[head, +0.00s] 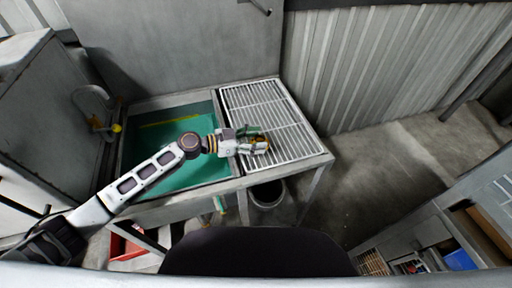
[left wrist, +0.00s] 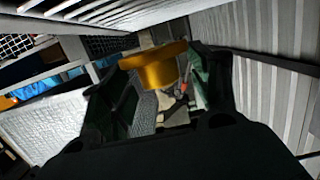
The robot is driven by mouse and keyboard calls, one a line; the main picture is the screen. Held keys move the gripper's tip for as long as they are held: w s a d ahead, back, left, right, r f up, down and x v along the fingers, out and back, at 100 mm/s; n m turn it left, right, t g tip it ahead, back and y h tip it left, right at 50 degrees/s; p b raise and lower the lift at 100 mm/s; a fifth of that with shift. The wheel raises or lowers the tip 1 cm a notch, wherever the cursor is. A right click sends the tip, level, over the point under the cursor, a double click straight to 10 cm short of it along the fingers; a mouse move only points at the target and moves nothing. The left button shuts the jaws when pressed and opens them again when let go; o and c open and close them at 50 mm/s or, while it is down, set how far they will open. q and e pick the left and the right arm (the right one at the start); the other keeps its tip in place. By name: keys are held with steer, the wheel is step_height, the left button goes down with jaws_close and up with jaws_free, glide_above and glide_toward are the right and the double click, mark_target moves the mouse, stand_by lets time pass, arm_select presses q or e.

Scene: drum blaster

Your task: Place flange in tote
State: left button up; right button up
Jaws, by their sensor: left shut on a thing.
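The flange shows in the left wrist view as a gold round disc (left wrist: 155,68) with a rim. It sits between the dark green fingers of my left gripper (left wrist: 163,85), which is shut on it. In the head view my left gripper (head: 256,143) is over the white slatted rack, with a small yellow-orange part of the flange (head: 262,146) at its tips. The gap between flange and rack is hard to judge. I cannot tell for certain which thing is the tote. My right gripper is not in view.
A sink basin with a green bottom (head: 185,172) lies left of the white slatted rack (head: 298,138). A dark round bin (head: 268,196) stands below the rack. Shelving with a blue item (head: 460,260) is at lower right. The grey floor (head: 385,180) to the right is clear.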

arm_select(q)
steer(key=shift+f+b, duration=0.3)
steer(key=shift+f, duration=1.95)
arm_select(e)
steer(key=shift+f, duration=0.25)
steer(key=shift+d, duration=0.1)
arm_select(q)
steer(key=shift+f, duration=0.1)
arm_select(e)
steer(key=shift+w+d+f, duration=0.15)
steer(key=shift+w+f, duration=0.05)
arm_select(q)
steer(key=o, duration=1.3)
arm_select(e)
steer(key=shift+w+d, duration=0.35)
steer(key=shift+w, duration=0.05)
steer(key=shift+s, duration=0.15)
